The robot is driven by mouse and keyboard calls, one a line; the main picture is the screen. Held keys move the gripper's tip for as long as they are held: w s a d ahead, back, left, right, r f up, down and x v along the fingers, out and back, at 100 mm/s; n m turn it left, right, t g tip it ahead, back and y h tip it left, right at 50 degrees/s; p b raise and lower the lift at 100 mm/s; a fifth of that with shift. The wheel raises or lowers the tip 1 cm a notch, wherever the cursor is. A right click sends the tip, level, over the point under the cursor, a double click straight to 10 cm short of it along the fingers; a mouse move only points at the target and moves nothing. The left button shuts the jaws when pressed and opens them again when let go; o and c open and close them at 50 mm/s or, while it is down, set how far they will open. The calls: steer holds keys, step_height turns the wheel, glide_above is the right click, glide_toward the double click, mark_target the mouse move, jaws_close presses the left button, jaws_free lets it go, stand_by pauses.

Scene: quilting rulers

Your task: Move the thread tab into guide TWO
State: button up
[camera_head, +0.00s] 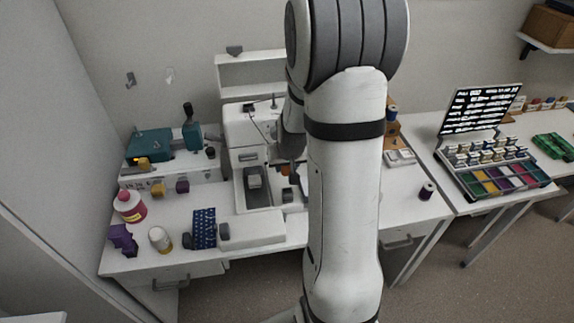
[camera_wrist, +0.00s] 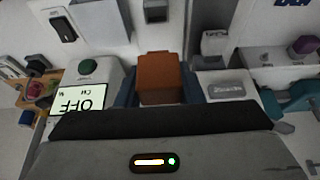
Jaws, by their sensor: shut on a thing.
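My gripper (camera_wrist: 160,84) is in the middle of the wrist view, its two blue-grey fingers on either side of an orange-brown block (camera_wrist: 160,72), which I take to be the thread tab. The fingers are shut on it. A small orange patch beside my arm in the head view (camera_head: 287,169) seems to be the same block. It is over or near the white sewing machine (camera_head: 243,135); the gap beneath it cannot be told. No label for guide TWO is readable in either view. My arm hides part of the machine in the head view.
A green button (camera_wrist: 88,67) and a panel reading OFF (camera_wrist: 80,99) lie left of the block in the wrist view. A grey-topped white box (camera_wrist: 226,84) is close on its right.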

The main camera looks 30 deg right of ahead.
steer(key=b, duration=0.5)
glide_above(287, 191)
steer(key=shift+f, duration=2.95)
steer(key=shift+f, duration=1.2)
steer(key=o, duration=0.9)
steer(key=v, duration=0.7)
steer(key=shift+s+r, duration=0.2)
steer(key=shift+r, duration=0.15)
steer(key=shift+a, duration=0.1)
